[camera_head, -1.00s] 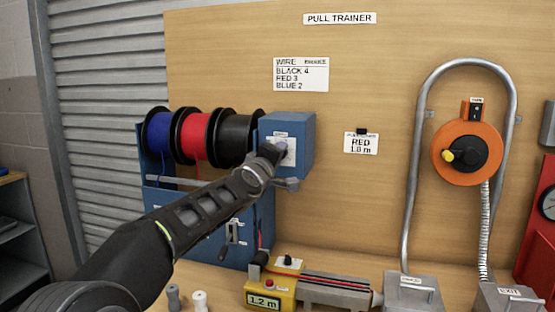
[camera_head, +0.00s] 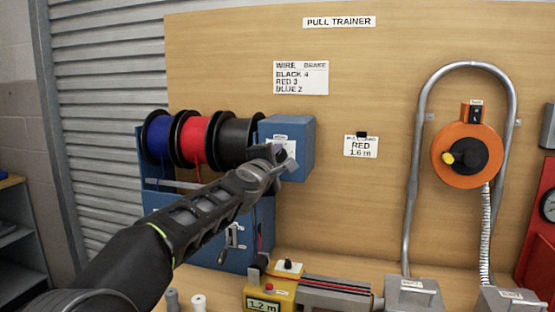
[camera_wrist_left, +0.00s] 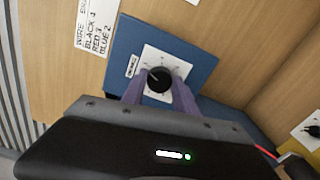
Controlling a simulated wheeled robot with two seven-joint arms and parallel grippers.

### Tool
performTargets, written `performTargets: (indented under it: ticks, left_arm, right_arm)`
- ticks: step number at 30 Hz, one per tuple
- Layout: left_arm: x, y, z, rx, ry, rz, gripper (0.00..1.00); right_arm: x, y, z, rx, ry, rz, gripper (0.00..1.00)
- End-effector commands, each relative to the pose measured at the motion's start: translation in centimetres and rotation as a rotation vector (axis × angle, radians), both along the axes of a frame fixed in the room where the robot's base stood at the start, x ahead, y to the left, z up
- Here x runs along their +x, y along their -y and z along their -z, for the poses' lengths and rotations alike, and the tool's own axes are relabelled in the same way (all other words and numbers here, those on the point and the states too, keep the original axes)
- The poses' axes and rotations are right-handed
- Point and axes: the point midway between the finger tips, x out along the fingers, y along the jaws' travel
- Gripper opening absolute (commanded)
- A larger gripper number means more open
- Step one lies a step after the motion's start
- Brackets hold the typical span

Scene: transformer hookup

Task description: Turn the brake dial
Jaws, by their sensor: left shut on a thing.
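The brake dial (camera_wrist_left: 159,79) is a round black knob on a white scale plate, on the front of a blue box (camera_head: 297,140). In the left wrist view my left gripper (camera_wrist_left: 159,88) has one purple finger on each side of the knob and is shut on it. In the head view the gripper (camera_head: 277,152) covers the dial, and part of the white plate (camera_head: 283,147) shows beside it. The dial's exact setting is too small to read. My right gripper is not in view.
Blue, red and black wire spools (camera_head: 200,138) sit left of the box. A wire and brake chart (camera_head: 301,75) and a card reading RED 1.6 m (camera_head: 360,146) are on the board. A yellow meter unit (camera_head: 270,288) stands below. An orange reel (camera_head: 467,154) is at right.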

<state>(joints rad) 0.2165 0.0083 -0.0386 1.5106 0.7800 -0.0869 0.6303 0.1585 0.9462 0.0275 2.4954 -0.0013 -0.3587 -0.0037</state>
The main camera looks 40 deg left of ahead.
Motion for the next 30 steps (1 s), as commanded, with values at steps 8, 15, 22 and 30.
performTargets:
  ticks: [8, 15, 22, 30]
  left_arm:
    - [0.0, 0.0, 0.1, 0.000, -0.002, -0.001, 0.00]
    - [0.0, 0.0, 0.1, 0.001, -0.001, 0.000, 0.55]
    - [0.0, 0.0, 0.0, 0.002, -0.002, 0.000, 0.57]
    - [-1.7, 0.6, 0.0, 0.001, 0.001, 0.000, 0.57]
  right_arm:
    - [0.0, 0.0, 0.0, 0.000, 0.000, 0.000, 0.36]
    - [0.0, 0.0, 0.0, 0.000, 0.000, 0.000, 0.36]
    - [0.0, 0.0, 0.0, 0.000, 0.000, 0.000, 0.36]
    - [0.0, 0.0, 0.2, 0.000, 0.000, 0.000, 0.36]
